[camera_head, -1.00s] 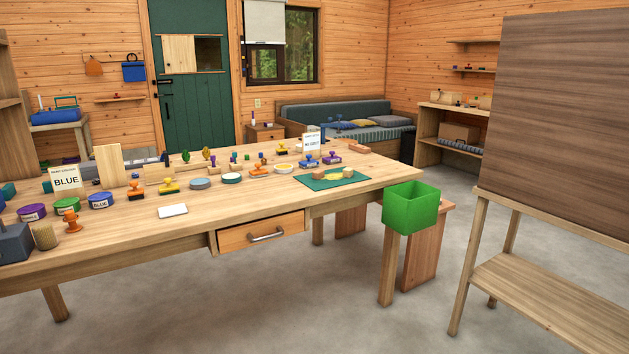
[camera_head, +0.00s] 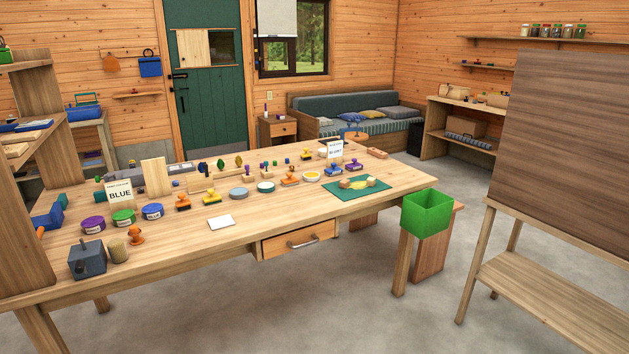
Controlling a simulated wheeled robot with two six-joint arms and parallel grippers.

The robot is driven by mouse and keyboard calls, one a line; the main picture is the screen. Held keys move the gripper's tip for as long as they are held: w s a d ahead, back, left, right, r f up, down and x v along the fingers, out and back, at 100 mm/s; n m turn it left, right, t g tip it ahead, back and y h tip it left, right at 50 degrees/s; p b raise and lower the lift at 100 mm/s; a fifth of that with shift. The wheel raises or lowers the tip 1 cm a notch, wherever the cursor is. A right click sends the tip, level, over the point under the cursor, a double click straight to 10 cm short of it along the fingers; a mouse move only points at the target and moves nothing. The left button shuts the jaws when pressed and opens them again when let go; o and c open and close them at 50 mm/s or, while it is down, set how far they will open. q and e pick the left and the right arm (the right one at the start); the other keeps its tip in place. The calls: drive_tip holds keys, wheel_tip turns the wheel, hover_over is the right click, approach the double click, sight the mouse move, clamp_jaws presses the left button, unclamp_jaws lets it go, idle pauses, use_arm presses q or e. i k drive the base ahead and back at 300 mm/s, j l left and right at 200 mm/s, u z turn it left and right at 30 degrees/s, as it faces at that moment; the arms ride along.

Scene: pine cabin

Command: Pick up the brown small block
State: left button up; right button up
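A long wooden table (camera_head: 345,222) holds many small things. A small reddish-brown block-like piece (camera_head: 377,153) lies near its far right end, but it is too small to tell whether it is the brown small block. Small brown lumps (camera_head: 371,181) lie on a green mat (camera_head: 345,195) at the right. Neither of my grippers is in view.
A row of coloured stamps and round pads, one pad blue (camera_head: 152,211), crosses the table. A green bin (camera_head: 427,214) hangs at its right end. A wooden stand (camera_head: 545,285) is at the right and a shelf (camera_head: 25,215) at the left. Floor in front is clear.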

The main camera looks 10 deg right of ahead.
sight(344, 183)
drive_tip(key=i+j+z, duration=0.1)
drive_tip(key=i, duration=0.3)
drive_tip(key=i+j+z, duration=0.1)
drive_tip(key=i, duration=0.3)
drive_tip(key=i+z, duration=0.2)
drive_tip(key=z, duration=0.2)
drive_tip(key=i+z, duration=0.2)
drive_tip(key=z, duration=0.2)
drive_tip(key=i+z, duration=0.2)
drive_tip(key=z, duration=0.2)
drive_tip(key=i+l+z, duration=0.15)
drive_tip(key=i, duration=0.6)
drive_tip(key=i+u, duration=0.5)
drive_tip(key=i+l+u, duration=0.15)
drive_tip(key=u, duration=0.3)
drive_tip(key=i+l+u, duration=0.35)
drive_tip(key=u, duration=0.15)
drive_tip(key=i, duration=0.05)
